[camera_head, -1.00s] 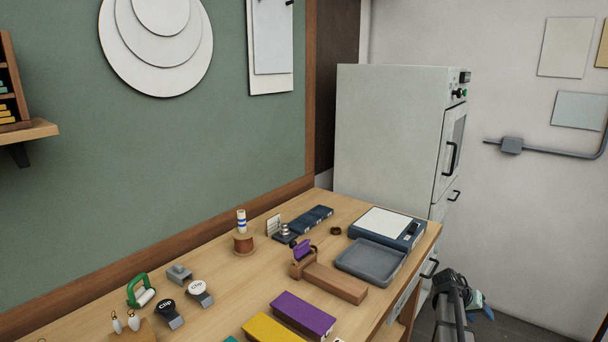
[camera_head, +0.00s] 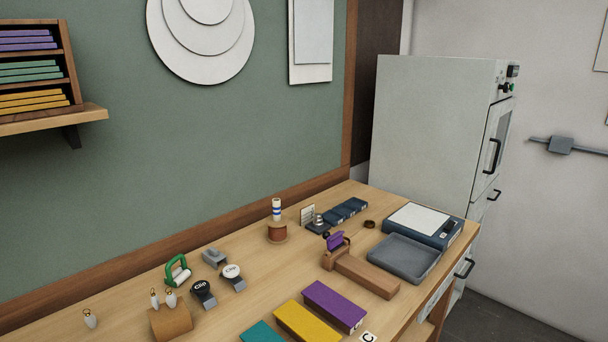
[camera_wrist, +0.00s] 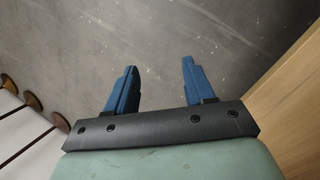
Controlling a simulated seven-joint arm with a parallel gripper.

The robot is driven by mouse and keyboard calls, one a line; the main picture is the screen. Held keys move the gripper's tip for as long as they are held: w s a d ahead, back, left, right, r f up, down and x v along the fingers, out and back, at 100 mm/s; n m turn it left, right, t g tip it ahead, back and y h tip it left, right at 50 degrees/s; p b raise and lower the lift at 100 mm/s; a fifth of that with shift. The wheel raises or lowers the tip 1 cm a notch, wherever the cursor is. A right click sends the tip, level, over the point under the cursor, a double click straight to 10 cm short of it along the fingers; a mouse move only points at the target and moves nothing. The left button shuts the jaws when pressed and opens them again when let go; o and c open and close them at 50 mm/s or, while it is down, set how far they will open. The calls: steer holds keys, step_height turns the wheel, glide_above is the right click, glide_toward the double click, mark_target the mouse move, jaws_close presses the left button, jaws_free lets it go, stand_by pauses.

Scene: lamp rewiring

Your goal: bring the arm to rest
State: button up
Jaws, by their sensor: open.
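My gripper (camera_wrist: 158,88) shows in the wrist view with its two blue fingers spread apart. Nothing is between them, and grey floor (camera_wrist: 220,35) lies beyond. My gripper and arm are not in the head view now. The wooden workbench (camera_head: 255,290) fills the lower part of the head view, and my gripper is clear of the things on it.
The bench holds a purple block (camera_head: 334,305), a yellow block (camera_head: 306,322), a grey tray (camera_head: 403,257), a scale (camera_head: 424,224), a spool (camera_head: 277,232) and several clips and bulbs. A tall grey cabinet (camera_head: 430,130) stands behind. A wooden panel (camera_wrist: 300,100) borders the wrist view's right.

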steer(key=s+a+f+n+g+y, duration=0.1)
steer(key=s+a+f, duration=0.1)
steer(key=s+a, duration=0.4)
steer(key=s+a+f+g+y, duration=0.1)
steer(key=s+a, duration=0.6)
steer(key=s, duration=0.7)
step_height(320, 180, down, 2)
steer(key=shift+s+f+n+g, duration=0.15)
steer(key=shift+n+g, duration=0.25)
steer(key=shift+g, duration=0.2)
